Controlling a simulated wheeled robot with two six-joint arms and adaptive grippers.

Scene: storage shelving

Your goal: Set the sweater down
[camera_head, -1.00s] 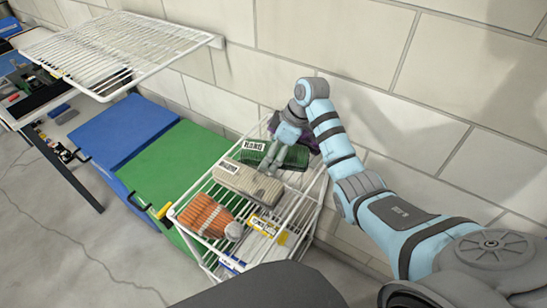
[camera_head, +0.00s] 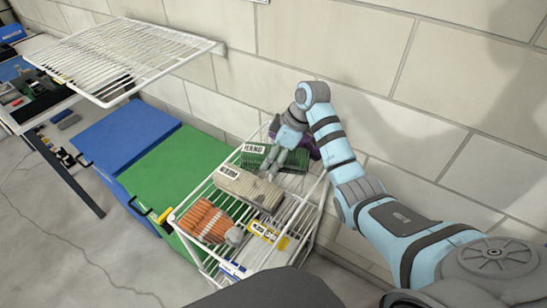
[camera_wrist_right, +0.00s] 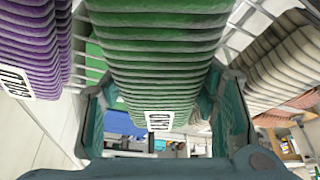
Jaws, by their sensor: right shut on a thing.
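The ribbed green sweater (camera_head: 254,160) with a white label is at the back part of the white wire basket (camera_head: 318,205). My right gripper (camera_head: 274,168) reaches down onto it. In the right wrist view the green sweater (camera_wrist_right: 160,65) fills the space between the two teal fingers, and the gripper is shut on it. A purple sweater (camera_head: 310,147) is behind it, partly hidden by my arm. A beige sweater (camera_head: 248,188) lies in front. I cannot tell whether the green sweater's underside touches the basket. My left gripper is not in view.
An orange sweater (camera_head: 207,221) lies at the basket's front left, near a yellow label (camera_head: 262,231). Green (camera_head: 175,170) and blue (camera_head: 125,135) boxes stand left of the basket. A white wire shelf (camera_head: 120,58) projects above them. A block wall (camera_head: 390,90) runs behind.

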